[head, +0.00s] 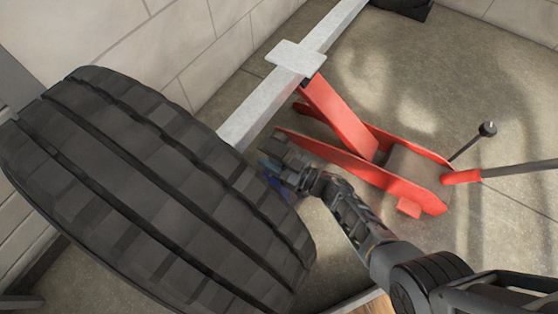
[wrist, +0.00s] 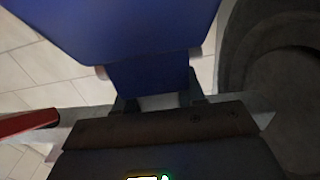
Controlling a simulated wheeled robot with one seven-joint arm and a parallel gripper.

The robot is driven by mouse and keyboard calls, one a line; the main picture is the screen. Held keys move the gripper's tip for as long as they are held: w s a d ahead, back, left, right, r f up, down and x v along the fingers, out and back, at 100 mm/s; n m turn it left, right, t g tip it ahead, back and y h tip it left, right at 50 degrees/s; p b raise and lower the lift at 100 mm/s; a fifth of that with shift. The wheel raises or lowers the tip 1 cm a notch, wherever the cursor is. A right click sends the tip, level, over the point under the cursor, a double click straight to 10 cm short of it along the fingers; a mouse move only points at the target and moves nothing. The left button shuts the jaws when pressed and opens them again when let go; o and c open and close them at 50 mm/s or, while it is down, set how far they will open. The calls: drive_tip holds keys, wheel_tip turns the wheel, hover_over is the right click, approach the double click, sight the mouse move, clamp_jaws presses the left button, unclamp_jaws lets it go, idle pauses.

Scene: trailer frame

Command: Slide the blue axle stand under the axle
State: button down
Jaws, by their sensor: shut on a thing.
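The blue axle stand (head: 272,178) shows only in part in the head view, low between the tire and the jack, mostly hidden behind my gripper (head: 283,162). In the wrist view the stand's broad blue body (wrist: 130,28) fills the top, and a narrower blue part sits between the fingers of my gripper (wrist: 158,100), which is shut on it. The pale grey axle (head: 255,112) runs from behind the tire toward the upper right. The stand is close to the axle's near end by the tire. I cannot tell whether it is directly beneath the axle.
A large black tire (head: 150,180) stands close on the left; it also shows in the wrist view (wrist: 275,75). A red floor jack (head: 340,120) with a pale plate (head: 296,57) at the axle is on the right, its handle (head: 515,169) reaching right. A block wall (head: 205,40) is behind.

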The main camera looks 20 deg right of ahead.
drive_tip(key=x, duration=0.8)
drive_tip(key=shift+r, duration=0.2)
idle(0.4)
drive_tip(key=c, duration=0.6)
unclamp_jaws()
drive_tip(key=shift+f, duration=0.1)
drive_tip(key=p+v, duration=0.2)
drive_tip(key=v, duration=0.4)
drive_tip(key=shift+s+d+p, duration=0.2)
drive_tip(key=shift+p, duration=0.15)
drive_tip(key=shift+s+d, duration=0.4)
drive_tip(key=shift+s, duration=0.15)
